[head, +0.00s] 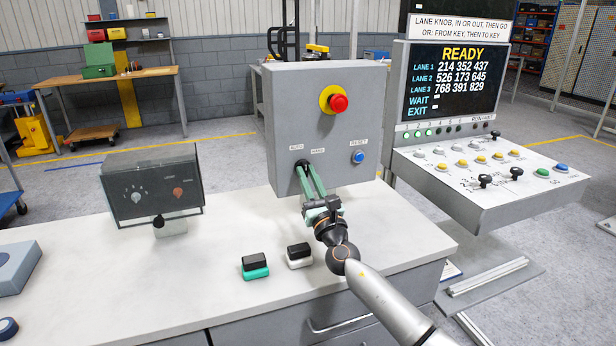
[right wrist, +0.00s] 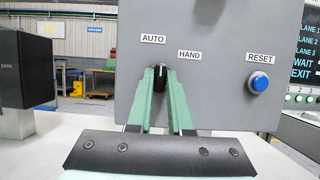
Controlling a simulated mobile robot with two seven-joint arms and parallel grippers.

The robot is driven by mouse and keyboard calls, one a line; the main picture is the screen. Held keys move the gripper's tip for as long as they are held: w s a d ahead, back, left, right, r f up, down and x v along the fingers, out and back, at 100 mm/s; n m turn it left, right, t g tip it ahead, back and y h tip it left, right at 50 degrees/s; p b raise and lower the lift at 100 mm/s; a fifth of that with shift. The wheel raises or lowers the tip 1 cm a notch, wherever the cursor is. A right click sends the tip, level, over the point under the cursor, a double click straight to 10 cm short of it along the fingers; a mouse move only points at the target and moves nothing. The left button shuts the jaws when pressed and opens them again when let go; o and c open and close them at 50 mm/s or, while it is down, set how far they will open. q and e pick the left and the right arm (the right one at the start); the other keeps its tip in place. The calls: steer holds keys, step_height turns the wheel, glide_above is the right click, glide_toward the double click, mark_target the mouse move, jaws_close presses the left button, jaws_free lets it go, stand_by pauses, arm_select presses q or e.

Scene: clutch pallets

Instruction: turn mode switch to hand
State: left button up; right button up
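The mode switch is a small black knob (right wrist: 160,74) on the front of the grey control box (head: 290,95). In the right wrist view its white mark points roughly up, towards the AUTO label (right wrist: 153,39). The HAND label (right wrist: 189,54) is up and to the right of the knob. My right gripper (head: 304,168) reaches the box front; its green fingers lie on both sides of the knob and appear shut on it. In the head view the fingers largely hide the knob. My left gripper is not in view.
A blue reset button (head: 358,157) and a red emergency button (head: 339,103) are on the same box. A dark dial box (head: 154,187) stands left. A button console (head: 480,180) stands right.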

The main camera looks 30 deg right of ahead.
jaws_close()
steer(key=shift+m+h, duration=0.4)
steer(key=shift+m, duration=0.1)
steer(key=m+g+h, duration=0.1)
steer(key=m, duration=0.2)
steer(key=m+g+h, duration=0.1)
steer(key=m+h, duration=0.1)
steer(key=m, duration=0.1)
steer(key=shift+a+m, duration=0.15)
steer(key=shift+m, duration=0.25)
steer(key=m+g+h, duration=0.1)
steer(key=m, duration=0.2)
steer(key=shift+r+m, duration=0.15)
steer(key=shift+m, duration=0.15)
steer(key=m+g+h, duration=0.1)
steer(key=m, duration=0.1)
steer(key=shift+a+m+p, duration=0.1)
steer(key=shift+m+p, duration=0.3)
steer(key=shift+m+g, duration=0.5)
steer(key=shift+m, duration=0.5)
steer(key=shift+p, duration=0.3)
